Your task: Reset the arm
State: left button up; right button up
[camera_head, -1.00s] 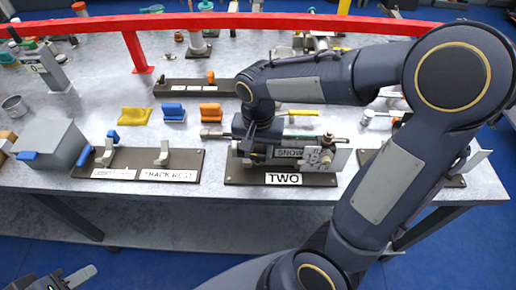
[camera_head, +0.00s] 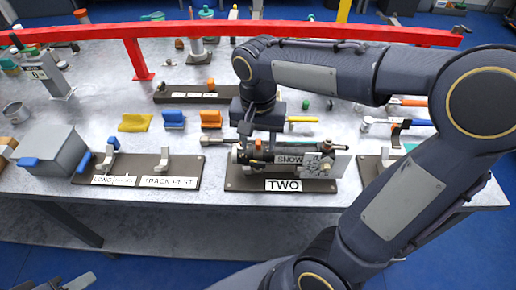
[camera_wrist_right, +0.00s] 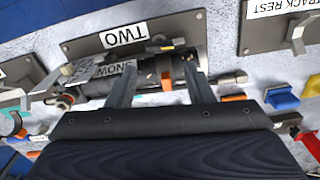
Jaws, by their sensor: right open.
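My right arm comes in from the right in the head view. In the right wrist view, the two fingers of my right gripper (camera_wrist_right: 160,78) stand wide apart with nothing gripped. The damper (camera_wrist_right: 112,70) lies beyond the fingertips, with an orange and dark piece (camera_wrist_right: 166,78) showing between them. Only part of my left gripper (camera_head: 75,284) shows at the bottom left edge, and its jaw state is unclear.
Left of it is a plate labelled TRACK REST (camera_head: 197,183) with grey uprights. A grey box (camera_head: 52,150) stands farther left. Yellow, blue and orange blocks (camera_head: 211,118) lie behind. A red rail (camera_head: 300,29) spans the table's back. Another plate sits at the right, partly behind my arm.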

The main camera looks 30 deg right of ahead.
jog(key=shift+r, duration=0.7)
jog(key=shift+s+d, duration=0.1)
jog(key=shift+s, duration=0.2)
jog(key=s+a+f+n+t+y, duration=0.2)
jog(key=s+n+t, duration=0.3)
jog(key=s, duration=0.7)
jog(key=shift+n+t+y, duration=0.3)
jog(key=shift+n+y, duration=0.3)
jog(key=shift+y, duration=0.3)
